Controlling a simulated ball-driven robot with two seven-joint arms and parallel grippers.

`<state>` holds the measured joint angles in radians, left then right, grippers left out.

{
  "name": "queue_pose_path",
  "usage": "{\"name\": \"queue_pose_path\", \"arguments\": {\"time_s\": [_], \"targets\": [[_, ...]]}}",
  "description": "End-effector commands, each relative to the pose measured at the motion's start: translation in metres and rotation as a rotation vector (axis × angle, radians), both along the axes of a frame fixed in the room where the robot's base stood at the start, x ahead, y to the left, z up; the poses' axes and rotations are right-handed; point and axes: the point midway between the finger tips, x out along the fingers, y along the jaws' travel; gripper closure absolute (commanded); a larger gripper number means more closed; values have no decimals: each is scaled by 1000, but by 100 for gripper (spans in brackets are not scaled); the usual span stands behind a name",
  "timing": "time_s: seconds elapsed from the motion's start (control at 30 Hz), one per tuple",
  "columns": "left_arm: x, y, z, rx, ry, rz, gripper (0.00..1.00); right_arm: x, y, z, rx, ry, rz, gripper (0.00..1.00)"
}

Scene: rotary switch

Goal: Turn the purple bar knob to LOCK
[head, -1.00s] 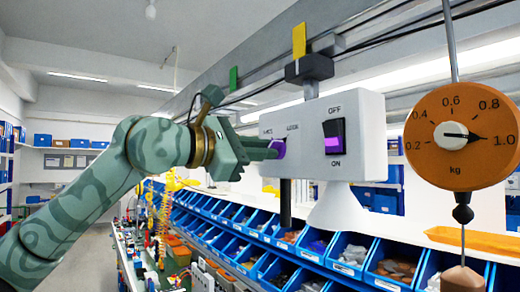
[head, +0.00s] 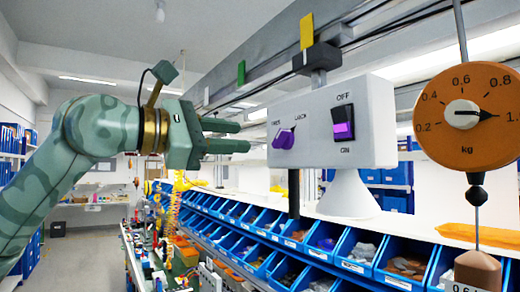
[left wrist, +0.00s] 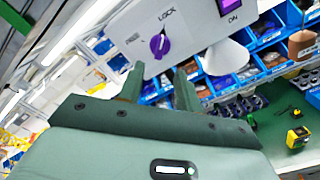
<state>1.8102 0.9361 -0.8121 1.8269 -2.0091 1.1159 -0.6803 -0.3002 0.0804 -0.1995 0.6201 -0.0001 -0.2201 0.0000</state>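The purple bar knob (head: 284,138) is on the front of a white switch box (head: 365,125), left of the rocker switch. Its bar is tilted from lower left to upper right, roughly in line with the LOCK label (head: 300,118); I cannot tell which end is the pointer. The knob also shows in the left wrist view (left wrist: 160,44). My left gripper (head: 238,136) is left of the knob, its fingers pointing at it, apart from it. The fingers are spread with nothing between them in the left wrist view (left wrist: 158,80). My right gripper is out of view.
A black rocker switch with a purple part (head: 342,123) is on the same box, between OFF and ON. A round orange scale (head: 480,140) hangs to the right. Blue bins (head: 350,252) with small parts run below.

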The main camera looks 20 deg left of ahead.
Motion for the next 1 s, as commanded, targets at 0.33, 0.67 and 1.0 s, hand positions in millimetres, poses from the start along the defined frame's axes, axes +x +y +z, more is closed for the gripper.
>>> {"name": "queue_pose_path", "arguments": {"time_s": [0.33,0.67,1.0], "targets": [[-57,45,-1,1,0,2,65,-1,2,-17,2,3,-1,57],[-65,51,0,2,0,0,65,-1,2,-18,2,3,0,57],[-64,50,0,2,0,0,65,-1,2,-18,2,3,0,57]]}}
